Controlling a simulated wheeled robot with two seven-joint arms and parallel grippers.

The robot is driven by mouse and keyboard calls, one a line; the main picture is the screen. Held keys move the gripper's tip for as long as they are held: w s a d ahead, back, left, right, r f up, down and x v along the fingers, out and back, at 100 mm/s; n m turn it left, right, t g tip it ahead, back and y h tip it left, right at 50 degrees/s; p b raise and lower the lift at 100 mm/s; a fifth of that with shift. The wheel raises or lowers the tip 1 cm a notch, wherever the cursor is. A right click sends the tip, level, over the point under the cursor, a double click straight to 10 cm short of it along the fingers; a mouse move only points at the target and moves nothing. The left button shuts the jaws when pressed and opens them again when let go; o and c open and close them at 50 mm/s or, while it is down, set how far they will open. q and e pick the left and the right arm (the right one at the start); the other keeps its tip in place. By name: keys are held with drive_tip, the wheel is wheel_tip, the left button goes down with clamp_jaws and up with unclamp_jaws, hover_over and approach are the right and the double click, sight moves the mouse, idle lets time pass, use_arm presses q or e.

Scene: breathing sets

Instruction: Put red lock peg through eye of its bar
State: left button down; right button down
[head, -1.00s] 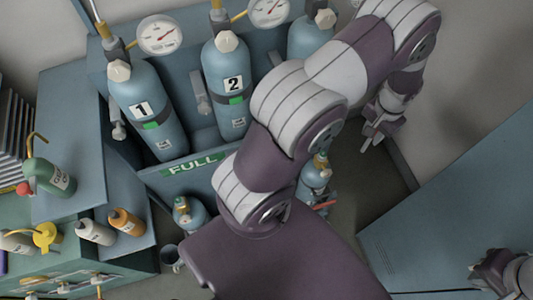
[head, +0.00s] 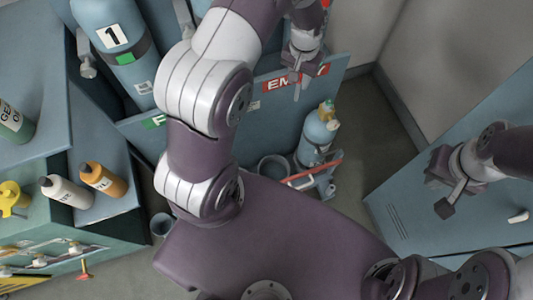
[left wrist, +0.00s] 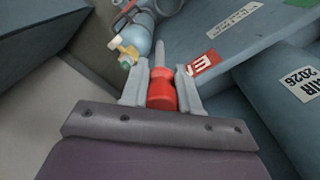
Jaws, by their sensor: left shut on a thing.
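My left gripper (head: 298,76) is in front of the rack panel by the red EMPTY label in the head view. In the left wrist view my left gripper (left wrist: 160,88) is shut on the red lock peg (left wrist: 161,95). The peg's red body sits between the two fingers and its thin grey shank points away, toward the panel. My right gripper (head: 447,190) is in front of the blue cabinet at the right, away from the peg; its jaw state is unclear. I cannot make out the bar's eye in either view.
The EMPTY label (head: 284,80) is on the rack panel; part shows in the left wrist view (left wrist: 203,62). A small blue cylinder (head: 318,135) stands on the floor by a red-handled carrier (head: 318,168). A large cylinder marked 1 (head: 112,38) and bottles (head: 103,180) are at left.

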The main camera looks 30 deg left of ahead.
use_arm(q)
wheel_tip(320, 180, down, 24)
drive_tip(key=b, duration=2.4)
drive_tip(key=s+f+n+b, duration=0.1)
drive_tip(key=s+f+b, duration=0.6)
drive_tip(key=s+f, duration=0.9)
wheel_tip(320, 180, down, 2)
drive_tip(key=shift+s+d+f, duration=0.1)
drive_tip(key=shift+s+d, duration=0.05)
drive_tip(key=shift+d, duration=0.3)
wheel_tip(320, 180, down, 7)
drive_tip(key=b, duration=0.6)
drive_tip(key=shift+b, duration=0.3)
drive_tip(key=c, duration=0.8)
unclamp_jaws()
